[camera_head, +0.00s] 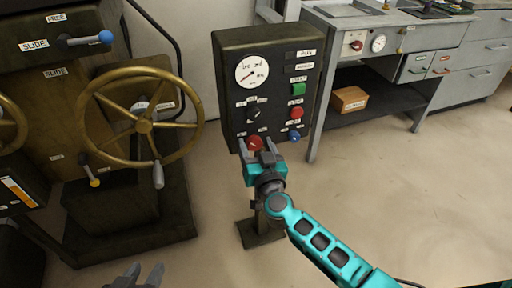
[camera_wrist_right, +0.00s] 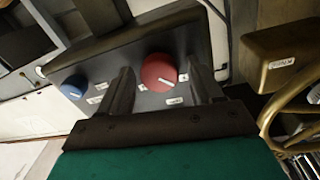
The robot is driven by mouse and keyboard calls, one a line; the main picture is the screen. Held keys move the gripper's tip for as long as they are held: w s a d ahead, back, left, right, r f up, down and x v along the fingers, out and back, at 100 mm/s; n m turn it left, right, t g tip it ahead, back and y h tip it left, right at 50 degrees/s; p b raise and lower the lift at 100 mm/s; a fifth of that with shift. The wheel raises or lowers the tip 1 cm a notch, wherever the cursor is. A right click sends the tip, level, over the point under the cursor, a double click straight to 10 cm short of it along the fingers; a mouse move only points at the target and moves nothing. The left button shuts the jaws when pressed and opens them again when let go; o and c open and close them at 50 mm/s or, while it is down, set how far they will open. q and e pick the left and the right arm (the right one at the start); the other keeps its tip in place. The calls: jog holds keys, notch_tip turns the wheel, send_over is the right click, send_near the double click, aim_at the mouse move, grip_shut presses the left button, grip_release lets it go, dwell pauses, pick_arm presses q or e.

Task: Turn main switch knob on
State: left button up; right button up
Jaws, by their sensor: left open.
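The dark control panel (camera_head: 228,75) stands on a post. A red knob (camera_head: 254,144) with a white mark sits low on its left side; I take it as the main switch knob, though its label is too small to read. My right gripper (camera_head: 257,151) is open at the knob. In the right wrist view the red knob (camera_wrist_right: 160,72) shows between and beyond the two open fingers (camera_wrist_right: 164,88), with no clear contact. My left gripper (camera_head: 141,274) is open and empty at the bottom edge, away from the panel.
The panel also bears a gauge (camera_head: 252,71), a black knob (camera_head: 253,112), a green button (camera_head: 298,89), a red button (camera_head: 296,112) and a blue knob (camera_head: 294,135). A machine with a brass handwheel (camera_head: 88,115) stands left. A workbench (camera_head: 430,38) stands right. The floor before the panel is free.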

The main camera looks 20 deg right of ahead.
jog(key=c, duration=0.9)
pick_arm(q)
jog(key=shift+a+f, duration=0.1)
